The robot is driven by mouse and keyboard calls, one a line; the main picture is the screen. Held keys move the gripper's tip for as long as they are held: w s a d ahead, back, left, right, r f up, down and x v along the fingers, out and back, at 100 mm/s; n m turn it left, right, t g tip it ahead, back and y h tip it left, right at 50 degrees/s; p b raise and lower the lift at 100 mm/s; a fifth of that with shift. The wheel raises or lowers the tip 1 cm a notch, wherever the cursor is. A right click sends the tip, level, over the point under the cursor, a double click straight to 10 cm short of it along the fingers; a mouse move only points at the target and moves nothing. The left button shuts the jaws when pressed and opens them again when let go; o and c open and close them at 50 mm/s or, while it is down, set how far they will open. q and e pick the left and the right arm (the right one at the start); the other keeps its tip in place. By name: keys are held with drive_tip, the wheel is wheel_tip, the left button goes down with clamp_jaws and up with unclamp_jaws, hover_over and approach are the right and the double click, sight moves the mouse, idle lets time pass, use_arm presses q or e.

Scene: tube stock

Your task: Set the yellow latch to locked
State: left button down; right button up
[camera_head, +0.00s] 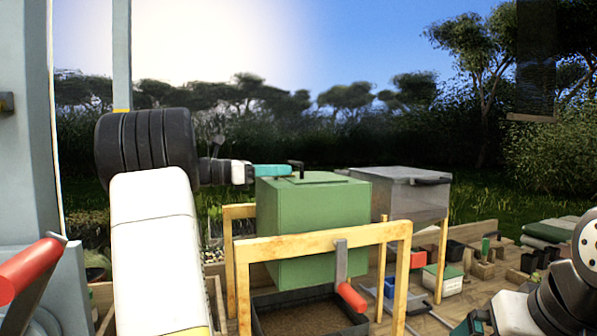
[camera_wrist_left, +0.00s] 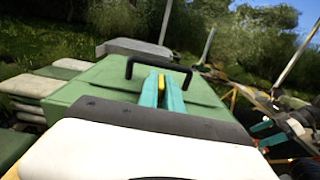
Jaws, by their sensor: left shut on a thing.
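A green box (camera_head: 315,228) stands on the bench behind a wooden frame. A black arched handle (camera_head: 297,167) is on its lid, and it also shows in the left wrist view (camera_wrist_left: 160,62). My left gripper (camera_head: 288,171) reaches in from the left over the lid, beside the handle. In the left wrist view its teal fingers (camera_wrist_left: 161,90) are closed on the small yellow latch (camera_wrist_left: 162,82), just under the handle. The fingers hide most of the latch, so I cannot tell its setting. My right gripper (camera_wrist_left: 267,133) is away from the box, its teal fingers apart and empty.
The wooden frame (camera_head: 320,244) stands before the box, with a red-handled tool (camera_head: 351,296) hanging from it over a dark tray (camera_head: 310,318). A grey box (camera_head: 408,196) stands behind at right. Small items and a stack of cloth-like bundles (camera_head: 552,230) fill the right bench.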

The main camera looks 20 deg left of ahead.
use_arm(q)
drive_tip(key=c, duration=1.5)
unclamp_jaws()
drive_tip(key=v, duration=0.8)
drive_tip(key=shift+d, duration=0.1)
